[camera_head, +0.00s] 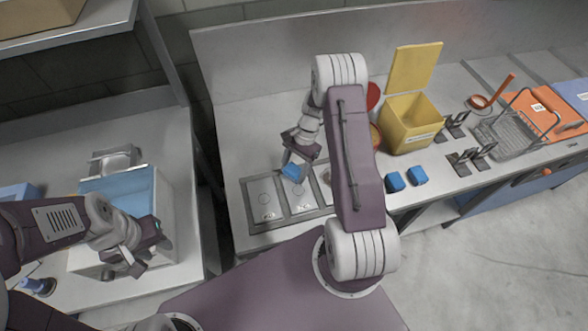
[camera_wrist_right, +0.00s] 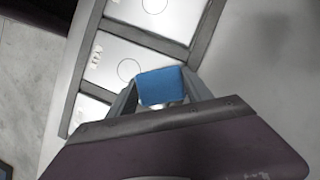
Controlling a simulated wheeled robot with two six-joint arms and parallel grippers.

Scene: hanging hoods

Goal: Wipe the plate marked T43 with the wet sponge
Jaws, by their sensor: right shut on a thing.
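My right gripper (camera_head: 295,160) is shut on a blue sponge (camera_head: 293,172), which also shows between the fingers in the right wrist view (camera_wrist_right: 162,87). The sponge is over the edge of the middle plate (camera_head: 302,198); I cannot tell whether it touches. A third is partly hidden by my right arm. My left gripper (camera_head: 126,270) is open and empty by the white bin.
A white bin (camera_head: 166,225) with blue inside stands on the left counter. Two blue blocks (camera_head: 395,182) (camera_head: 418,176) sit right of my arm. A yellow open box (camera_head: 410,122), black holders (camera_head: 468,160) and a wire basket (camera_head: 510,132) stand farther right.

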